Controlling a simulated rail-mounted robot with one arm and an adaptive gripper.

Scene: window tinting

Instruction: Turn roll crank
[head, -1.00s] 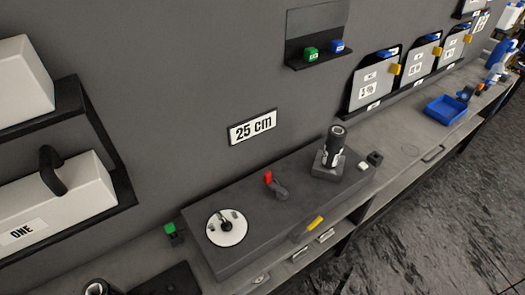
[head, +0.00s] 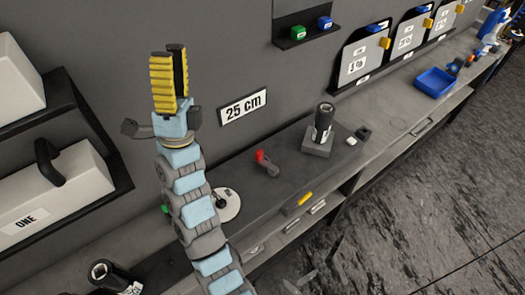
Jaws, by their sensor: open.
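A small grey crank with a red knob (head: 265,162) sits on top of the long dark grey housing (head: 243,172), below the "25 cm" sign. A white disc (head: 229,207) with small fittings is on the same housing, partly hidden behind my arm. My gripper (head: 169,52) has yellow ridged fingers pointing up. It appears up and left of the crank, well apart from it, in front of the grey wall. It is open with nothing visible between the fingers.
A white box marked ONE (head: 55,195) with a black handle is on the left shelf. A blue tray (head: 436,82) lies farther right on the bench. A yellow piece (head: 305,199) is on the housing's front.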

